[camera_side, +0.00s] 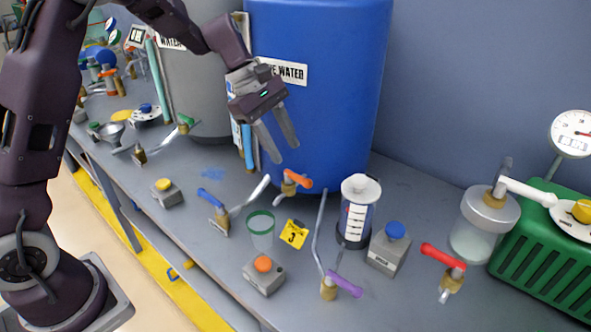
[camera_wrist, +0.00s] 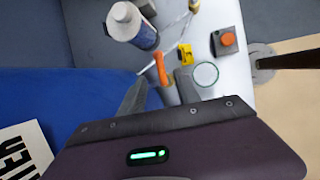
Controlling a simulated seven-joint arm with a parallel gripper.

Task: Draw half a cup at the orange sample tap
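The orange-handled sample tap (camera_side: 296,180) sticks out low on the front of the blue water tank (camera_side: 325,85). Its orange handle (camera_wrist: 160,68) shows near my fingertips in the wrist view. A clear cup with a green rim (camera_side: 260,229) stands upright on the bench, in front and left of the tap, not under it. It also shows in the wrist view (camera_wrist: 206,73); I see no clear liquid level in it. My gripper (camera_side: 284,151) is above the tap, fingers apart with nothing between them. It also shows in the wrist view (camera_wrist: 160,90).
A grey box with an orange button (camera_side: 263,266) sits before the cup, and a yellow tag (camera_side: 294,234) beside it. Blue (camera_side: 212,198), purple (camera_side: 344,285) and red (camera_side: 442,256) taps surround the area. A white-capped cylinder (camera_side: 358,210) and a blue-button box (camera_side: 390,248) stand right.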

